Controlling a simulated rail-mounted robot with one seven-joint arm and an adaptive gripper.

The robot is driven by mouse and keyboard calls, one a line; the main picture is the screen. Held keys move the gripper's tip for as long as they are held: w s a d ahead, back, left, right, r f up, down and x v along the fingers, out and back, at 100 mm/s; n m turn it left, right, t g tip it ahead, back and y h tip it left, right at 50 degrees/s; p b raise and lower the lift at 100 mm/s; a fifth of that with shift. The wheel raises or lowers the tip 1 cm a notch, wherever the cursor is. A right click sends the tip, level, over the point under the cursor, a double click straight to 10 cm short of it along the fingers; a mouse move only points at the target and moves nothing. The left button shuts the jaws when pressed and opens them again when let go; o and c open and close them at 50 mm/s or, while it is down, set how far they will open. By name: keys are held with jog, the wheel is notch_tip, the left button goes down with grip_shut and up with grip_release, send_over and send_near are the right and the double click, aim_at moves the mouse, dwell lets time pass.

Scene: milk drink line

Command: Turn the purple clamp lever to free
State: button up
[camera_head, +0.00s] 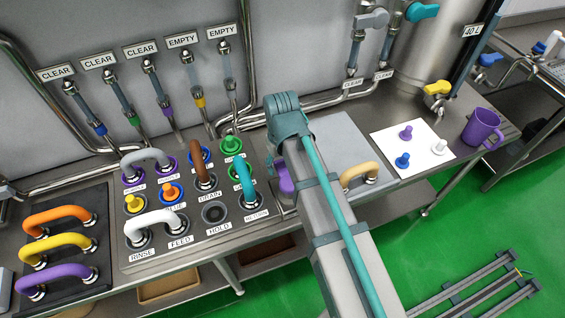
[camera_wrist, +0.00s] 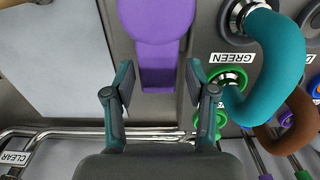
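The purple clamp lever (camera_wrist: 160,45) shows in the wrist view at the top centre, a wide rounded part with a narrower flat handle reaching toward my gripper (camera_wrist: 159,75). My gripper is open, with one dark finger on each side of the handle's end and a small gap visible on both sides. In the head view only a purple piece of the lever (camera_head: 286,180) shows at the left edge of my arm, right of the port panel. My arm hides the rest of it and my fingertips there.
A teal curved pipe (camera_wrist: 273,65) stands close to the right of my gripper, by the GREEN label (camera_wrist: 231,58). A purple mug (camera_head: 482,127) and small pegs are far right.

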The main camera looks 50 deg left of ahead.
aim_at(282, 166)
dwell(0.3)
notch_tip(282, 166, up, 12)
dwell(0.6)
jog(key=shift+w, duration=0.1)
dwell(0.3)
